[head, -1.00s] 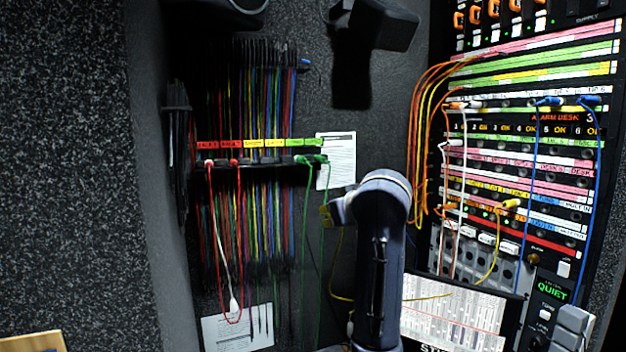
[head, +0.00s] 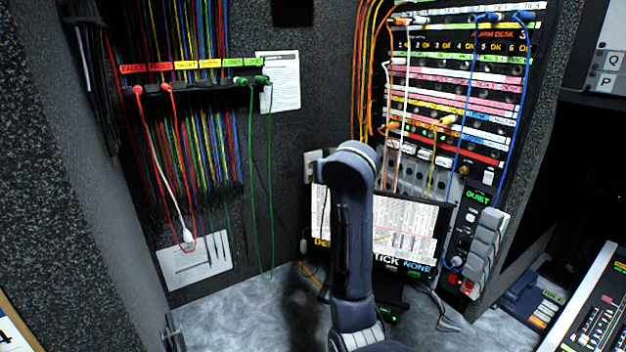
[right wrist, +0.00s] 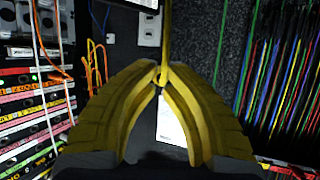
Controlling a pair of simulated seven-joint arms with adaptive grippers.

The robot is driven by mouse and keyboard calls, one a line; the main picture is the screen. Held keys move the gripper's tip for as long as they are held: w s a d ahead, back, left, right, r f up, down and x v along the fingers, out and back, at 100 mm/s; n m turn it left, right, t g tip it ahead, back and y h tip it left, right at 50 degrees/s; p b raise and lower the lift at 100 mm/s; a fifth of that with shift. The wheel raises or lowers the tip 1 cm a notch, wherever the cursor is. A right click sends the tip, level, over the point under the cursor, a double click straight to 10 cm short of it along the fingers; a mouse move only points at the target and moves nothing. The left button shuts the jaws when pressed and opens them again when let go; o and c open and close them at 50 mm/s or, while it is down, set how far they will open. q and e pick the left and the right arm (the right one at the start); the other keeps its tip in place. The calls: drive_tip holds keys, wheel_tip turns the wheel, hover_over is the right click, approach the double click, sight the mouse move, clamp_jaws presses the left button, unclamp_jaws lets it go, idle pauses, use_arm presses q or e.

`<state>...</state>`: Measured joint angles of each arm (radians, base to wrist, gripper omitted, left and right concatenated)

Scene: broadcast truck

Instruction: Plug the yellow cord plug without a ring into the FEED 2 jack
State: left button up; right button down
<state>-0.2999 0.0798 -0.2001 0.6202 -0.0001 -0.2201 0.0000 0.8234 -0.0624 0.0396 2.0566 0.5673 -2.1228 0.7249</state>
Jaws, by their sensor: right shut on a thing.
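My right gripper (right wrist: 161,82) shows in the right wrist view with yellow fingers, shut at the tips on a yellow cord plug (right wrist: 163,73). Its yellow cord (right wrist: 165,35) runs toward the top of that view. In the head view my right arm stands upright in the middle and hides this gripper and the plug. The jack panel (head: 462,100) is at the upper right, with rows of coloured label strips. The FEED 2 label is too small to pick out. Another yellow plug (head: 447,120) sits in a lower row of the panel. I do not see my left gripper clearly.
A cord rack (head: 190,87) hangs at the left with red, white and green cords. Orange cords (head: 368,70), a white cord (head: 402,95) and blue cords (head: 508,100) hang by or across the panel. A monitor (head: 420,232) stands below it, behind my arm.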

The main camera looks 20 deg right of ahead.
drive_tip(key=w+d+r+m+g+h, duration=0.1)
drive_tip(key=w+d+m+g+h, duration=0.1)
drive_tip(key=d+m, duration=0.3)
drive_tip(key=w+d+r+m+g+h, duration=0.2)
drive_tip(key=d+m+h, duration=0.3)
drive_tip(key=d, duration=0.4)
drive_tip(key=w+d+r+m+g+h, duration=0.2)
drive_tip(key=w+d+m+g+h, duration=0.1)
drive_tip(key=d, duration=0.4)
drive_tip(key=shift+w+r+m+g+h, duration=0.25)
drive_tip(key=shift+w+m+g+h, duration=0.15)
drive_tip(key=shift+w+m+g, duration=0.5)
drive_tip(key=shift+s, duration=0.25)
drive_tip(key=shift+f, duration=0.1)
drive_tip(key=shift+w+d, duration=0.25)
drive_tip(key=shift+d, duration=0.65)
drive_tip(key=shift+w+d, duration=0.25)
drive_tip(key=shift+d, duration=0.7)
drive_tip(key=shift+w+d, duration=0.25)
drive_tip(key=shift+d, duration=0.65)
drive_tip(key=shift+w+d, duration=0.3)
drive_tip(key=shift+d, duration=0.75)
drive_tip(key=shift+w+d, duration=0.25)
drive_tip(key=shift+d, duration=0.75)
drive_tip(key=c, duration=2)
unclamp_jaws()
drive_tip(key=o, duration=0.5)
